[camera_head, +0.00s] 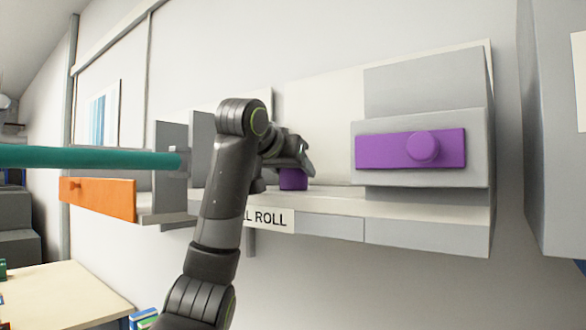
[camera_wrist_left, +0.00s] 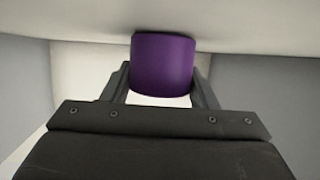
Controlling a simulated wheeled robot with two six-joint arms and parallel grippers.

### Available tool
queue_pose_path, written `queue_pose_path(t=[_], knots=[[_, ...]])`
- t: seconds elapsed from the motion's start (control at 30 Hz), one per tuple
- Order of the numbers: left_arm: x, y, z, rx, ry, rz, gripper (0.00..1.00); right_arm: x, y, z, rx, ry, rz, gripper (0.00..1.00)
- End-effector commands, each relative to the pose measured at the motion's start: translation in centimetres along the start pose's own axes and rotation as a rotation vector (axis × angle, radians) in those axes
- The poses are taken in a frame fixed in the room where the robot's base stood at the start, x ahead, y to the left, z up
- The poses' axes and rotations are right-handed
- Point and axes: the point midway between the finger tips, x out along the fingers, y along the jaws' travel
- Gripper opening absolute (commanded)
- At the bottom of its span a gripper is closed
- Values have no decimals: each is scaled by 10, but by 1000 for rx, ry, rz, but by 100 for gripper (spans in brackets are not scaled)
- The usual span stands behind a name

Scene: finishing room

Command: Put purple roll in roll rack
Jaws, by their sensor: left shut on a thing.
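The purple roll (camera_head: 293,180) is a short upright cylinder under my left gripper (camera_head: 292,163) in the head view. In the left wrist view the purple roll (camera_wrist_left: 163,64) sits between the two dark fingers, and the gripper is shut on it. My arm hides part of the shelf and label. I cannot tell for sure which fixture is the roll rack. My right gripper is not in view.
A grey block with a purple panel and round knob (camera_head: 424,147) stands on the shelf at right. An orange panel (camera_head: 97,197) and a horizontal teal bar (camera_head: 90,158) are at left. A grey cabinet (camera_head: 553,140) stands at far right.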

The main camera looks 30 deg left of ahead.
Motion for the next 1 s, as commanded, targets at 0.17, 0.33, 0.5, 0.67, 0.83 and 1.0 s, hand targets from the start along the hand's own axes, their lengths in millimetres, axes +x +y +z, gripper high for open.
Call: queue_pose_path(t=[0.17,0.33,0.5,0.67,0.83,1.0], knots=[[0,0,0,0,1,0,29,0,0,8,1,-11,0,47],[2,0,4,0,2,0,29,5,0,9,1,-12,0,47],[1,0,3,0,1,0,74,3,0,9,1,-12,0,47],[1,0,3,0,1,0,75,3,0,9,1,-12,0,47],[0,0,1,0,1,0,75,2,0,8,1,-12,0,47],[0,0,-7,0,1,1,75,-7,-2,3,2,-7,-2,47]])
